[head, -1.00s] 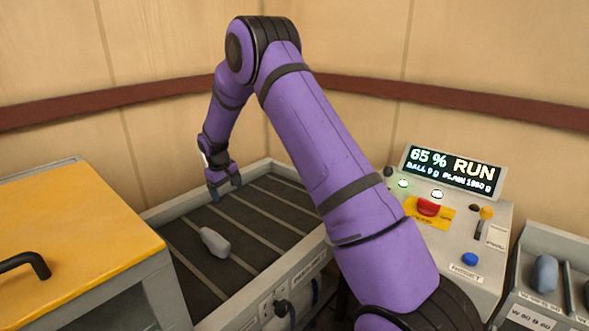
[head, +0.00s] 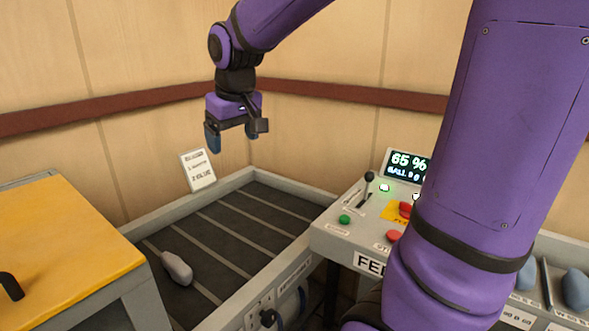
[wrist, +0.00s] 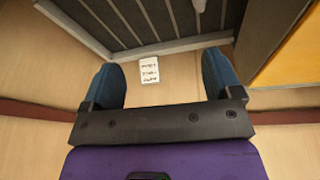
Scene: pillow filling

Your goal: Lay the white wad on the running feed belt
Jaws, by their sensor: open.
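The pale greyish-white wad (head: 177,268) lies on the dark feed belt (head: 255,222), towards its left near end, close to the yellow-topped cabinet. My gripper (head: 236,140) is open and empty. It hangs well above the far part of the belt, apart from the wad. In the wrist view my gripper (wrist: 160,72) shows two blue fingers spread wide with nothing between them.
The belt has a raised grey rim. A yellow-topped cabinet (head: 70,235) stands at left. The control panel (head: 350,235) at right has buttons, a lever and a lit display reading 65 %. A label card (head: 198,170) is on the wall. Grey lumps (head: 575,288) sit far right.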

